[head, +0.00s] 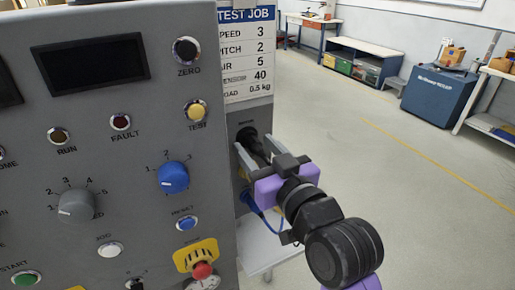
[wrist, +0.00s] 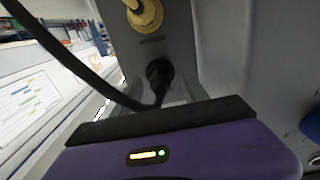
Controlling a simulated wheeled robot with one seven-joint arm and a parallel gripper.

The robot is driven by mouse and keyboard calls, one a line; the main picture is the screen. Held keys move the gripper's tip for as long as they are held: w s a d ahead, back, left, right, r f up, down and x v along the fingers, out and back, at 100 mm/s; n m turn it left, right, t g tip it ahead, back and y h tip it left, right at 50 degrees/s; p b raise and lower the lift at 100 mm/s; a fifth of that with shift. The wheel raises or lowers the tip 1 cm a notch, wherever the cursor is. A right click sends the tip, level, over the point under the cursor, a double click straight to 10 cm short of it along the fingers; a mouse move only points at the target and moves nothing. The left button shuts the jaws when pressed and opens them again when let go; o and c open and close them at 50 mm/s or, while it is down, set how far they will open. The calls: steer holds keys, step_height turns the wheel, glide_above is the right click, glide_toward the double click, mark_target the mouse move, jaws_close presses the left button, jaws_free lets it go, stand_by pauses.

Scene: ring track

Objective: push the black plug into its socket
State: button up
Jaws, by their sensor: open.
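The black plug (wrist: 158,74) shows in the wrist view against the grey panel, with its black cable curving off to the upper left. It also shows, small and dark, in the head view (head: 250,138) at the machine's right side panel. The socket is hidden behind the plug, and I cannot tell how deep the plug sits. My gripper (head: 256,147) is open, its two pale fingers pointing at the panel, one on each side of the plug. In the wrist view, my gripper's fingers are mostly hidden behind its purple body. I cannot tell whether they touch the plug.
A brass-yellow fitting (wrist: 145,14) sits on the panel near the plug. A blue connector (head: 250,201) with a blue cable hangs below my gripper. The control panel (head: 125,175) with knobs and buttons stands at left. Open floor (head: 400,170) lies to the right.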

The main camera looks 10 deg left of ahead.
steer(key=shift+s, duration=0.1)
steer(key=b+v, duration=0.1)
steer(key=v, duration=0.6)
steer(key=shift+s+d, duration=0.25)
